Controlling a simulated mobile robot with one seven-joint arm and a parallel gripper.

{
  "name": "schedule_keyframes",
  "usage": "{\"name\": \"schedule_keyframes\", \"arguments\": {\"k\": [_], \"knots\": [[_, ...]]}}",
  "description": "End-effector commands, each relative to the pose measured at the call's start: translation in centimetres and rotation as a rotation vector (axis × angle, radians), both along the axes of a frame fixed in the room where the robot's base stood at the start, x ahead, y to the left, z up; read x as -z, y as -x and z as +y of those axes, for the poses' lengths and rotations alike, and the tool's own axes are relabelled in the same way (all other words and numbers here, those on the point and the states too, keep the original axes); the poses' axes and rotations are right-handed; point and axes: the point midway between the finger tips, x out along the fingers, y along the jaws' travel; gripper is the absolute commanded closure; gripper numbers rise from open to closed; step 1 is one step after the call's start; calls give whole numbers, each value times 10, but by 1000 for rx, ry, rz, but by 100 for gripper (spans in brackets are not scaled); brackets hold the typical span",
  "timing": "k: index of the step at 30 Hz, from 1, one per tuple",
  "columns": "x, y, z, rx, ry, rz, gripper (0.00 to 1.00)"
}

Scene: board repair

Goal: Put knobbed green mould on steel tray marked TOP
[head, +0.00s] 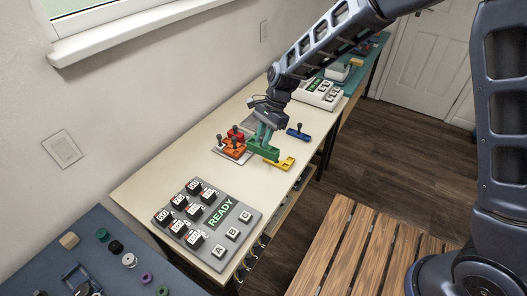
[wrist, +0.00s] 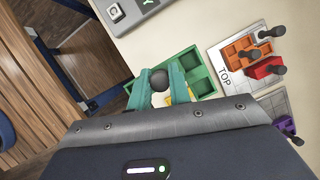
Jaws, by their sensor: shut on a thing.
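The knobbed green mould (head: 262,154) is in my gripper (head: 265,136), which is shut on its knob, above the cream table. In the wrist view the green mould (wrist: 197,72) has open compartments, and its dark knob (wrist: 159,76) sits between the fingers of my gripper (wrist: 157,84). The steel tray marked TOP (wrist: 224,72) lies beside the mould in that view. It carries an orange mould (wrist: 238,50) and a red mould (wrist: 262,69). In the head view the tray (head: 236,157) is left of the green mould and mostly covered.
A yellow mould (head: 285,163) lies just right of the green one, and a blue mould (head: 298,134) lies farther back. A grey key panel reading READY (head: 240,222) takes up the near part of the table. A second tray (wrist: 295,101) shows in the wrist view.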

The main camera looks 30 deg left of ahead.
Motion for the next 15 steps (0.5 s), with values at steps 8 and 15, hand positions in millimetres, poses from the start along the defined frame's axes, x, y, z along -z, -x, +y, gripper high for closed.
{"name": "schedule_keyframes", "arguments": {"k": [8,15], "knots": [[-35,0,0,-4,-1,0,100],[-34,-10,15,-201,2,1,100]]}}
